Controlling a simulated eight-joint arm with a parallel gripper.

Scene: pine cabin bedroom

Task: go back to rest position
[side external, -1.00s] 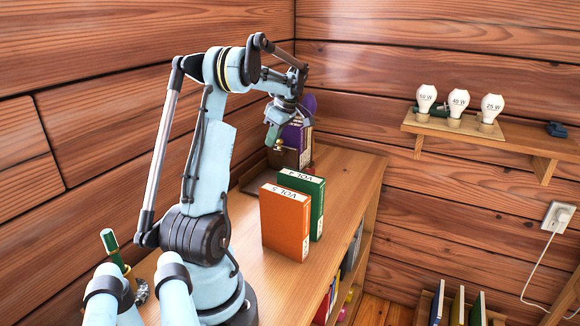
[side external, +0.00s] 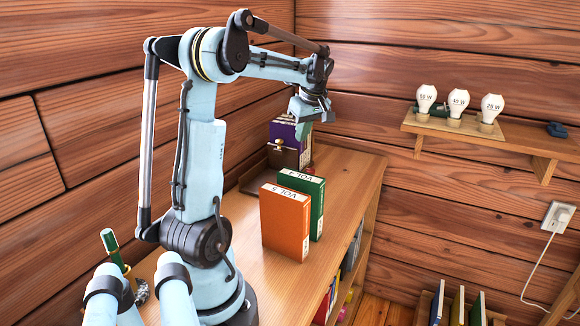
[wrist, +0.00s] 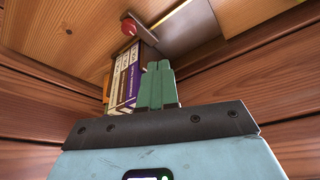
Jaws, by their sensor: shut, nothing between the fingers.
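My gripper (side external: 301,128) is in the air above the back of the wooden cabinet top, near the purple and brown books, apart from them. In the wrist view its green fingers (wrist: 157,86) are together with nothing between them. My arm is raised, its forearm reaching toward the back corner. No object is held.
An orange book (side external: 286,222) and a green book (side external: 314,190) stand upright mid-cabinet. Purple and brown books (side external: 286,145) stand at the back corner; books also show in the wrist view (wrist: 127,78). A wall shelf (side external: 470,137) with three bulbs (side external: 458,101) is at right.

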